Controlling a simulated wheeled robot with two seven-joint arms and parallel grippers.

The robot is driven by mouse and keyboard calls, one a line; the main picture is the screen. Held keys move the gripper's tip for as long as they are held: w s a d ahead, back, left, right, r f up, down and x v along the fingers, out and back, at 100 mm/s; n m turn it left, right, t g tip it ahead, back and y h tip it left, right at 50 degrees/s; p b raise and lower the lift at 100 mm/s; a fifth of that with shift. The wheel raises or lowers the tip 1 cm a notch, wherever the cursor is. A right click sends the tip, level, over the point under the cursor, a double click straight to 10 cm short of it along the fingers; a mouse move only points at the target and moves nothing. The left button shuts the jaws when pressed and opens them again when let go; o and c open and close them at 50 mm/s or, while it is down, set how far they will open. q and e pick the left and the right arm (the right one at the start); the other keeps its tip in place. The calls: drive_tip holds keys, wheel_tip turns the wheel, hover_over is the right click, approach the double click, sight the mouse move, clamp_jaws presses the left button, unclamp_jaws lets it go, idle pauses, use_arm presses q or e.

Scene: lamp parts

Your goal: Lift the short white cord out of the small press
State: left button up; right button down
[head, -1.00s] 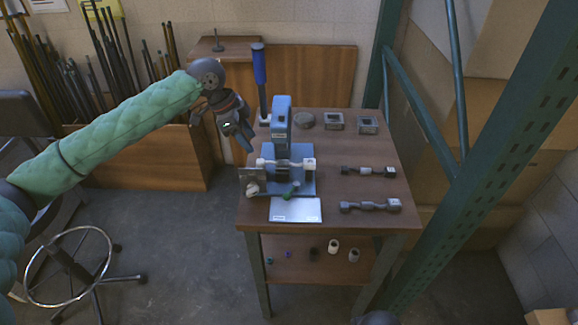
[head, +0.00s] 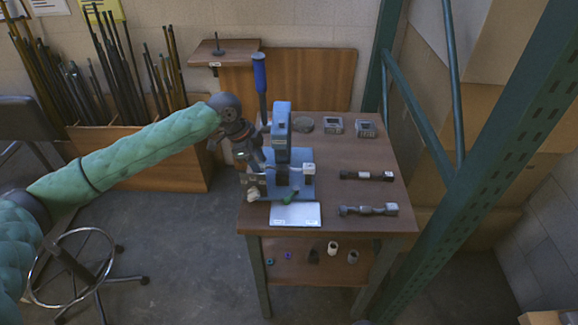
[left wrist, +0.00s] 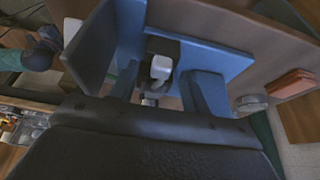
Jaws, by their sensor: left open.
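The small press (head: 281,130) is blue, with a blue-handled lever, and stands at the left of the table. The short white cord lies across it. Its right white end (head: 308,168) shows in the head view, while the rest is hidden behind my gripper and the press. A white end piece (left wrist: 161,67) also shows in the left wrist view, between my fingers. My left gripper (head: 263,168) is open, low at the press's left side. In the left wrist view its fingers (left wrist: 165,92) stand apart on either side of the cord. I cannot tell whether they touch it.
Small square metal blocks (head: 365,129) sit at the back. A white card (head: 295,214) lies at the front. A green rack post (head: 480,150) rises at the right.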

use_arm(q)
drive_tip(key=shift+f, duration=0.2)
use_arm(e)
drive_tip(key=shift+f, duration=0.3)
use_arm(q)
drive_tip(key=shift+c, duration=0.2)
clamp_jaws()
drive_tip(key=shift+r, duration=0.1)
